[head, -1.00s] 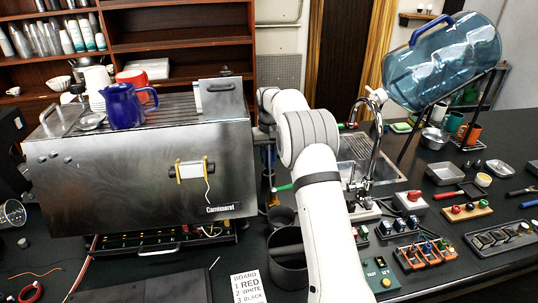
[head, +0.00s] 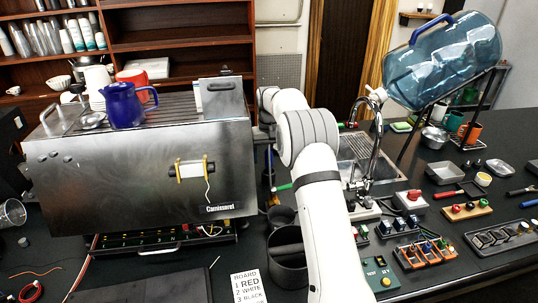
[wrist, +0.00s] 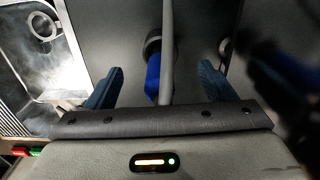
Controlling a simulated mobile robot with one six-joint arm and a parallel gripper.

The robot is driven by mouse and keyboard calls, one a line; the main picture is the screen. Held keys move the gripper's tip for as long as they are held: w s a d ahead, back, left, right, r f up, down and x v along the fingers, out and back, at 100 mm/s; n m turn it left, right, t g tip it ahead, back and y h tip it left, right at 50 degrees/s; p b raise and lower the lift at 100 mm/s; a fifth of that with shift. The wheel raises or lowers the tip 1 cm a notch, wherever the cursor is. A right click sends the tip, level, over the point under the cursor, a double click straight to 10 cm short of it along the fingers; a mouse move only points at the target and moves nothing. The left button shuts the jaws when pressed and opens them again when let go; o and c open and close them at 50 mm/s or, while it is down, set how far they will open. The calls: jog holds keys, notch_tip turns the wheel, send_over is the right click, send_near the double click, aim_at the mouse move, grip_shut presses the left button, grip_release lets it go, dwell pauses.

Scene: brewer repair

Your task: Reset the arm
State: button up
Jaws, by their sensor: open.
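My arm (head: 318,190) rises from the front of the counter and bends at the elbow toward the right side of the steel brewer (head: 140,175). My gripper is hidden in the head view behind the arm and brewer. In the wrist view my gripper (wrist: 160,85) shows two blue fingers spread wide apart. A grey pipe or hose (wrist: 167,45) and a blue piece with a dark collar (wrist: 152,75) show between the fingers, beyond them. I cannot tell how far off they are. Nothing is clearly held.
A sink with a tall faucet (head: 374,140) is right of the arm. Dark cups (head: 288,262) stand close to its left side. Switch blocks (head: 425,252), trays and tools cover the right counter. A blue jug (head: 124,105) stands on the brewer. A blurred dark shape (wrist: 275,70) shows right.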

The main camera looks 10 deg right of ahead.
jog(key=shift+r, duration=0.15)
jog(key=shift+r+p, duration=2.8)
jog(key=shift+r, duration=0.55)
